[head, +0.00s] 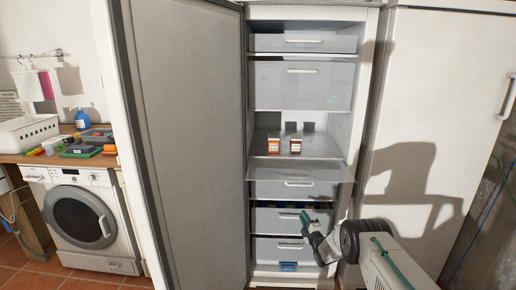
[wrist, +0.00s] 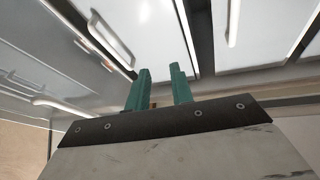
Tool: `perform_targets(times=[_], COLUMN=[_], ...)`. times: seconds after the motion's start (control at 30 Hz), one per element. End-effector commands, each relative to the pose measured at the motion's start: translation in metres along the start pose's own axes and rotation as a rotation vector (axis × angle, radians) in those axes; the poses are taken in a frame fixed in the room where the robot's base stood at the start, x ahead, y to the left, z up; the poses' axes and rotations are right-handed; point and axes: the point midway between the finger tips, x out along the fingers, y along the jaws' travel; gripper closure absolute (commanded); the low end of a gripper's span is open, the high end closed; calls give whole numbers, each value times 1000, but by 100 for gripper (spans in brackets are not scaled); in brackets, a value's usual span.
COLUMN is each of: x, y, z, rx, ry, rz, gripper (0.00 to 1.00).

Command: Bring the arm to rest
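My arm reaches in from the lower right in the head view, with my gripper (head: 305,217) in front of the lower drawers of an open upright fridge or freezer (head: 368,95). In the wrist view my gripper (wrist: 158,70) shows two green fingers standing apart, with nothing seen between their tips. Pale drawer fronts and handles fill the view beyond them. I cannot tell from the head view whether the fingers touch a drawer.
The wide-open door (head: 190,140) blocks the left. A closed white cabinet (head: 430,110) stands right. A washing machine (head: 82,215) sits under a cluttered counter at far left.

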Motion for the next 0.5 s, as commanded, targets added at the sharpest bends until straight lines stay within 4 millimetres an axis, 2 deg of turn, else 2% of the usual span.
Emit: perform_targets(times=[0.13,0.23,0.37,0.5], x=[2,-8,-31,-66], y=[-7,5,38,88], z=[17,24,23,13], rx=[210,352,510,649], ry=[-158,-295,-481,-677], rz=[-296,-479,-664,-812], gripper=[77,77,77,77])
